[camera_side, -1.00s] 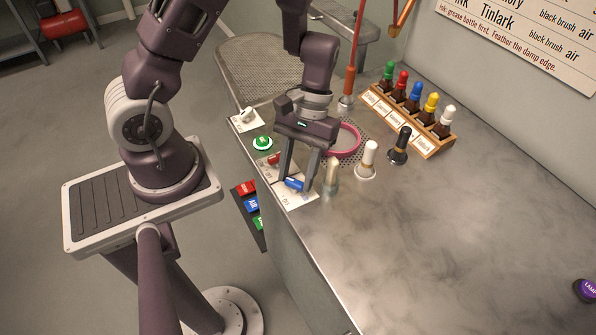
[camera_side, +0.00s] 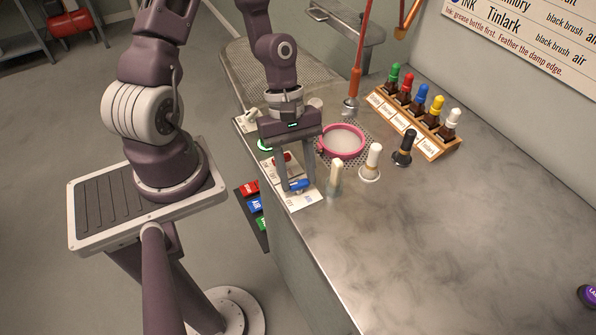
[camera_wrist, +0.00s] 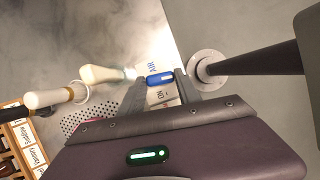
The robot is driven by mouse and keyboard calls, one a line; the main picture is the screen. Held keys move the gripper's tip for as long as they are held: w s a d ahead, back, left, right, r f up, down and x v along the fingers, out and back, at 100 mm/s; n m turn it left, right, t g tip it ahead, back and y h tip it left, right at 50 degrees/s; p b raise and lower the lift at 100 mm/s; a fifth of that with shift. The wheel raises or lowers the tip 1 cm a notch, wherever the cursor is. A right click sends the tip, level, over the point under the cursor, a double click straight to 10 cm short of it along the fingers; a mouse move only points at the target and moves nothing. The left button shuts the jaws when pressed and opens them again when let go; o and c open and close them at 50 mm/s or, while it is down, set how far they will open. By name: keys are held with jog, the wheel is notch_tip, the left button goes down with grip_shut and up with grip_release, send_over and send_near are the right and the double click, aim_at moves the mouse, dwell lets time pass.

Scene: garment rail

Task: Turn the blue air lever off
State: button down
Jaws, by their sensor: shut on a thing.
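The blue air lever (camera_side: 299,185) sits on a white label plate (camera_side: 304,201) near the table's left edge. My gripper (camera_side: 297,187) points down over the plate, with its fingers shut on the blue lever. The lever also shows between the fingertips in the wrist view (camera_wrist: 160,77), beside printed "AIR" lettering. A red lever (camera_side: 282,158) is on the plate just behind, partly hidden by my gripper. Part of the lever's base is hidden by the fingers.
A cream-tipped brush (camera_side: 335,178) stands just right of my gripper, with a white-topped one (camera_side: 372,160) and a black one (camera_side: 404,147) beyond. A pink ring (camera_side: 342,141) lies behind. A bottle rack (camera_side: 432,146) stands farther back.

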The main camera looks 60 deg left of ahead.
jog(key=shift+n+t, duration=0.3)
jog(key=shift+n, duration=0.4)
jog(key=c, duration=0.8)
grip_release()
jog(key=shift+c, duration=0.2)
jog(key=v, duration=0.7)
